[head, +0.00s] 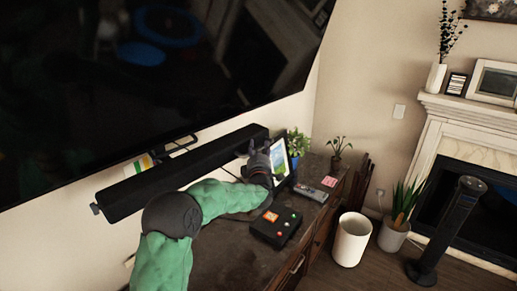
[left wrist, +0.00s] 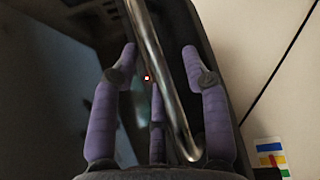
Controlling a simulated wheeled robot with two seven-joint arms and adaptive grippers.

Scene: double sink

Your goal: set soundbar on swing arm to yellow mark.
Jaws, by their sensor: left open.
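The long black soundbar (head: 185,176) hangs below the wall screen, near the swing arm (head: 176,144). A colour-banded strip (head: 139,165) shows on the wall behind the soundbar; the left wrist view shows this strip (left wrist: 271,158) with a yellow band at lower right. My left gripper (head: 258,148) is near the soundbar's right end. In the left wrist view, its purple fingers (left wrist: 160,60) are open, with a shiny metal bar (left wrist: 160,75) crossing between them. I cannot tell whether they touch it. My right gripper is out of view.
A large dark screen (head: 150,80) is above. Below, the dark cabinet (head: 225,245) holds a black box with buttons (head: 275,226), a tablet (head: 280,160), a remote (head: 310,193) and plants. A white bin (head: 351,240) stands right of the cabinet.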

